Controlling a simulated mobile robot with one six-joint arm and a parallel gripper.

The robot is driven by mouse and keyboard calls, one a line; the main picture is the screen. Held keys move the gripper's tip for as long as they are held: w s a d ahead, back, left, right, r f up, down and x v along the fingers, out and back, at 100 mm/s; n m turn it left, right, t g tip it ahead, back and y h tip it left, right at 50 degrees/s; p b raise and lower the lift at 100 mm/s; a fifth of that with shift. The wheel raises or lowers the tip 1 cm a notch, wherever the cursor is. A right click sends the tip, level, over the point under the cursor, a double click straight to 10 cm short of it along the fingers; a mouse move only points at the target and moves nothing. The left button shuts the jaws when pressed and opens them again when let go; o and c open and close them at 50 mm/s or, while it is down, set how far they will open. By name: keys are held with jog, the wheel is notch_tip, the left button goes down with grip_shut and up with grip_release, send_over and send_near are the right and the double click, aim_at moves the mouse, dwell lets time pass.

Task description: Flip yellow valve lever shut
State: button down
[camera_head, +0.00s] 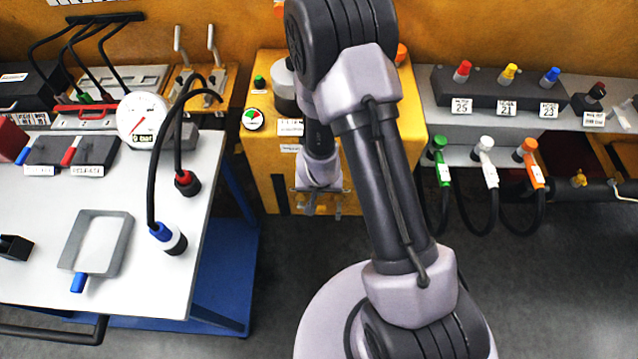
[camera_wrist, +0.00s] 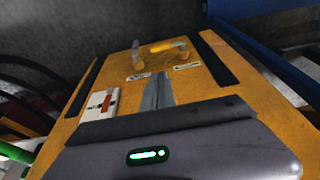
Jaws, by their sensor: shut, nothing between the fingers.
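In the wrist view a yellow lever (camera_wrist: 168,46) sits near the far end of an orange panel (camera_wrist: 205,83). Its handle lies roughly crosswise in the picture, with a white label below it. Beside it on the left stands a grey-topped fitting (camera_wrist: 138,56) with a yellow lower part. My gripper (camera_wrist: 160,80) is shut and empty, pointing toward the panel's far end, with a visible gap in the picture before the lever. In the head view my gripper (camera_head: 318,205) hangs in front of the orange cabinet (camera_head: 268,185); the lever cannot be made out there.
A white plate with a red switch (camera_wrist: 103,102) is on the panel, left of my gripper. In the head view, a white table (camera_head: 60,210) with a gauge (camera_head: 143,121) stands left. Hoses with green, white and orange connectors (camera_head: 530,150) hang right. Grey floor lies between.

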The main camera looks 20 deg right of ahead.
aim_at(320, 208)
jog(key=shift+d+f, duration=0.1)
jog(key=shift+f, duration=0.2)
jog(key=b+x, duration=0.2)
jog(key=x, duration=0.2)
jog(key=s+b+x, duration=0.1)
jog(key=b+x, duration=0.1)
jog(key=x, duration=0.3)
jog(key=b+x, duration=0.2)
jog(key=x, duration=0.2)
jog(key=shift+f, duration=0.6)
